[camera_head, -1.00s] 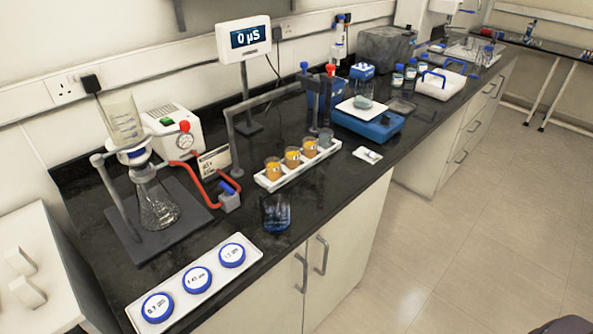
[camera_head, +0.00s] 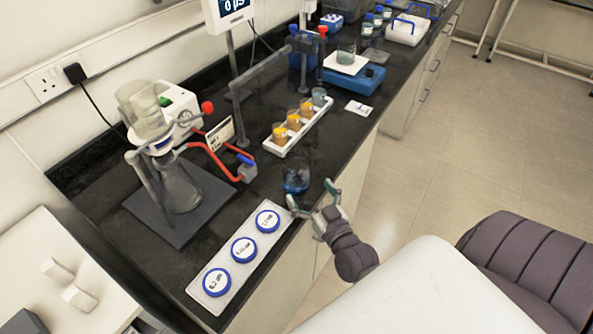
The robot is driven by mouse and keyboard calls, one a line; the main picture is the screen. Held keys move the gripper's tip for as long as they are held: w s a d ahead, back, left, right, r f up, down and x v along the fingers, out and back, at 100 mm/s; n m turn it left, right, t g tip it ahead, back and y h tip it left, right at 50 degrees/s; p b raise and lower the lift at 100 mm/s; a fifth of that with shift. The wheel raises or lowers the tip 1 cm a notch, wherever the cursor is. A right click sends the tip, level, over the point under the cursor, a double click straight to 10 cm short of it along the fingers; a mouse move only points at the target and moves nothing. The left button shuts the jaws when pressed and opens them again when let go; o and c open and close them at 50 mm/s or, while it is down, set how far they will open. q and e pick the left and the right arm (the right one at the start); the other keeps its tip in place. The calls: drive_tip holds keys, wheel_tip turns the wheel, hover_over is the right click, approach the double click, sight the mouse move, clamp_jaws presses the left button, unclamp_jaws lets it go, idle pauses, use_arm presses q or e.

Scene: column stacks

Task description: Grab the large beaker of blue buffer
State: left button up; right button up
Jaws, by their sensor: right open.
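The large beaker (camera_head: 296,178) is clear glass with blue liquid at its bottom. It stands upright on the black bench top near the front edge, between the tray of blue-rimmed discs and the rack of small beakers. My right gripper (camera_head: 311,197) is open and empty. Its two fingers point toward the beaker from the front edge of the bench, one near the beaker's lower left and one to its right. Whether a finger touches the glass I cannot tell. My left gripper is not in view.
A white tray with blue-rimmed discs (camera_head: 244,250) lies left of the gripper. A white rack (camera_head: 290,142) with orange beakers stands behind the beaker. A filter flask (camera_head: 178,186) on a dark base is at left. A blue balance (camera_head: 356,75) stands farther back.

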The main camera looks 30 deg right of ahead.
sight(291, 166)
drive_tip(key=shift+w+r, duration=0.1)
drive_tip(key=shift+w, duration=0.6)
drive_tip(key=w+p, duration=0.1)
drive_tip(key=w, duration=0.1)
drive_tip(key=w+p, duration=0.1)
drive_tip(key=w, duration=0.1)
drive_tip(key=shift+w+d+r, duration=0.2)
drive_tip(key=shift+w+f, duration=0.1)
drive_tip(key=shift+w, duration=0.3)
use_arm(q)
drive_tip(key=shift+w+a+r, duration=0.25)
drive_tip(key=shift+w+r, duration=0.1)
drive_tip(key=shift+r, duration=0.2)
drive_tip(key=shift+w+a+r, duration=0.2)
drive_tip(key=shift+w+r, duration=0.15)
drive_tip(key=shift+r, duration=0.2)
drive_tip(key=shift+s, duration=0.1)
use_arm(e)
drive_tip(key=shift+s, duration=0.1)
drive_tip(key=shift+c, duration=0.2)
drive_tip(key=shift+c, duration=1.2)
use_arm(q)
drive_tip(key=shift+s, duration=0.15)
use_arm(e)
drive_tip(key=c, duration=1.1)
